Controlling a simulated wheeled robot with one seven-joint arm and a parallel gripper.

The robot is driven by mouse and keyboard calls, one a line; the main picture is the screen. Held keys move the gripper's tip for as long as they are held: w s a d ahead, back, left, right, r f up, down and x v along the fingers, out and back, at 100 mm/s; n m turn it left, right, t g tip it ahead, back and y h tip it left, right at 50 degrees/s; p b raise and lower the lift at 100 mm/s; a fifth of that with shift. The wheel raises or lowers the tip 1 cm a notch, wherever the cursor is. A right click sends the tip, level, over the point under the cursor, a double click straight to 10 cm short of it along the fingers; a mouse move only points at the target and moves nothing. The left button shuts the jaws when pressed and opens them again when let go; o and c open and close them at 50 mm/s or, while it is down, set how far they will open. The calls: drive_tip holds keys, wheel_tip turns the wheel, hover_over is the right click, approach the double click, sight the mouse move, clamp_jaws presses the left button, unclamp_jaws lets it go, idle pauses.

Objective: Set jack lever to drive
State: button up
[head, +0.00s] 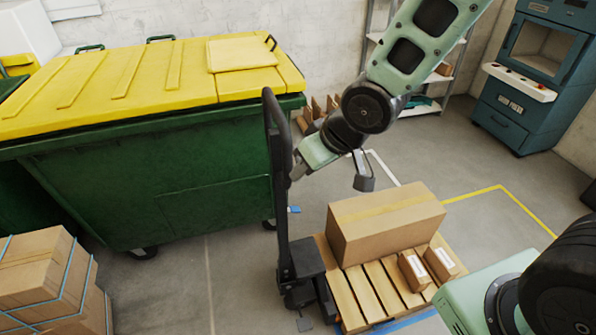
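The pallet jack (301,262) stands in the middle of the head view, with its black tiller shaft (281,215) upright. Its dark loop handle (270,112) is at the top. I cannot make out the jack lever or its setting; the handle and my gripper may hide it. My gripper (299,168) is just right of the lower part of the handle loop, its grey tip close to or touching it. Its fingers are too small and overlapped to tell whether they are open or shut.
A wooden pallet (362,298) with a large carton (385,222) and two small boxes is on the jack. A green bin (150,195) with a yellow lid stands close on the left. Strapped cartons (45,275) are front left. A blue machine (530,75) stands back right.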

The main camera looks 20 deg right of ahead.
drive_tip(key=w+d+f+m+t+y+b, duration=0.35)
drive_tip(key=w+d+f+b, duration=0.35)
drive_tip(key=w+f, duration=0.4)
drive_tip(key=s+d+f+m+t+y+b, duration=0.2)
drive_tip(key=d+f+m+t+y+b, duration=0.3)
drive_tip(key=d, duration=0.4)
drive_tip(key=shift+n+y, duration=0.25)
drive_tip(key=shift+n, duration=0.5)
drive_tip(key=p+x, duration=0.2)
drive_tip(key=x, duration=0.6)
drive_tip(key=p+x, duration=0.3)
drive_tip(key=x, duration=0.5)
drive_tip(key=shift+s+a+f, duration=0.15)
drive_tip(key=shift+a+f, duration=0.1)
drive_tip(key=shift+a, duration=0.1)
drive_tip(key=shift+w+a+f+p, duration=0.1)
drive_tip(key=shift+w+a+p, duration=0.2)
drive_tip(key=shift+w+p, duration=0.05)
clamp_jaws()
